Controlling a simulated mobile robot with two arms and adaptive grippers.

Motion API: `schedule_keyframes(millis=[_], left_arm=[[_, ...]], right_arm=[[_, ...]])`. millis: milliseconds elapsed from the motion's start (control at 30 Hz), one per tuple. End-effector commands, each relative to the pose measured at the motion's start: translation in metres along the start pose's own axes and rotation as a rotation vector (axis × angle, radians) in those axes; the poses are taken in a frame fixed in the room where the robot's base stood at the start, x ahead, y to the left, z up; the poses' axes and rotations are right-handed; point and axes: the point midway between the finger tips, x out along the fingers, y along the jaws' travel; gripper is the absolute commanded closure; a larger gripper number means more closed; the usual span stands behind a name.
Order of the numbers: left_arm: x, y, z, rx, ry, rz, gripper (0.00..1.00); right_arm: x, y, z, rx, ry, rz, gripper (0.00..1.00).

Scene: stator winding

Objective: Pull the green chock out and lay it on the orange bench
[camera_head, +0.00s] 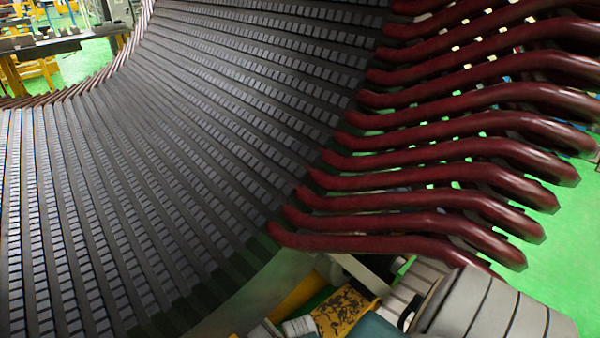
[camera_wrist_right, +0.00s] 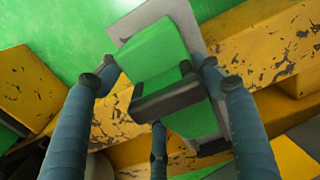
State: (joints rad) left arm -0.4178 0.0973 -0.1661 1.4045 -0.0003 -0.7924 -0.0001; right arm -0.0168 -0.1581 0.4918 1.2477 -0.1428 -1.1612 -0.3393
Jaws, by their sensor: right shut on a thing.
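The green chock (camera_wrist_right: 150,52) is a block with a dark grey bar (camera_wrist_right: 168,99) across it, in the middle of the right wrist view. My right gripper (camera_wrist_right: 152,82) has its blue fingers around the chock and is shut on it. The lower part of the chock is partly covered by the bar and a finger. A light grey plate (camera_wrist_right: 196,22) shows behind the chock; I cannot tell whether they touch. The chock cannot be made out in the head view. My left gripper is not in view. No surface can be clearly identified as the orange bench.
Scratched yellow-orange structure (camera_wrist_right: 262,45) surrounds the chock, with green floor (camera_wrist_right: 50,30) beyond. In the head view the dark slotted stator (camera_head: 200,130) fills the left and centre. Dark red winding ends (camera_head: 440,150) stick out to the right, above my right arm.

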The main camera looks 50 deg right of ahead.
Motion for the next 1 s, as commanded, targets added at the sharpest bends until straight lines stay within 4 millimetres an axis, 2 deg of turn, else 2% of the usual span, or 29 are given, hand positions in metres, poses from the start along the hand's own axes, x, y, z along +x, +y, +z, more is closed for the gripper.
schedule_keyframes(millis=[167,200,300,667,867,1000], left_arm=[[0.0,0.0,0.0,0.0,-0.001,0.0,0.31],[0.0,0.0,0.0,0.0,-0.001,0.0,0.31],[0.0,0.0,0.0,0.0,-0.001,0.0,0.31],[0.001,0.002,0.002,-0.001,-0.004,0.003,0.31],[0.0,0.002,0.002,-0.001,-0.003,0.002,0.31],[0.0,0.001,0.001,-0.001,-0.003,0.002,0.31]], right_arm=[[0.001,0.0,0.002,-0.001,-0.003,0.0,0.82],[0.001,0.0,0.002,-0.001,-0.003,0.0,0.31],[0.001,0.0,0.001,0.0,-0.003,0.0,0.13],[-0.002,0.0,0.0,0.0,-0.001,0.0,0.13],[-0.021,0.0,0.0,0.0,0.001,0.0,0.13],[-0.042,0.0,0.0,0.0,0.001,0.001,0.13]])
